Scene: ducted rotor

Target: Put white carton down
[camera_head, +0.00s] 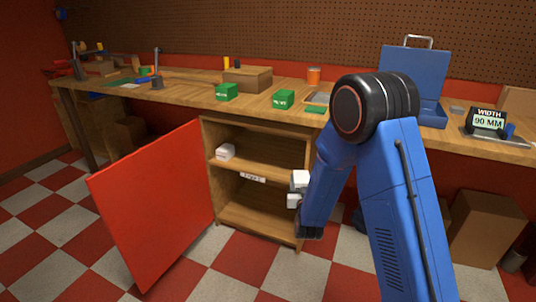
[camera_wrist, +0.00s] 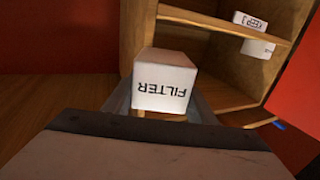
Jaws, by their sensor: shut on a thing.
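The white carton (camera_wrist: 162,82) is held in my gripper (camera_wrist: 162,104), with a finger on each side of it. Its face reads FILTER upside down in the wrist view. In the head view the white carton (camera_head: 300,179) shows at the end of my blue arm, in front of the right side of an open wooden cabinet (camera_head: 207,165). My gripper is shut on it; the fingers are mostly hidden in the head view. I cannot tell whether the carton touches anything else.
Another white carton (camera_head: 225,152) stands on the cabinet's middle shelf, above a small label (camera_head: 253,177). The lower compartment (camera_head: 255,215) looks empty. The red door (camera_head: 150,210) stands open at left. Green boxes (camera_head: 283,99) and a blue case (camera_head: 412,80) stand on the workbench.

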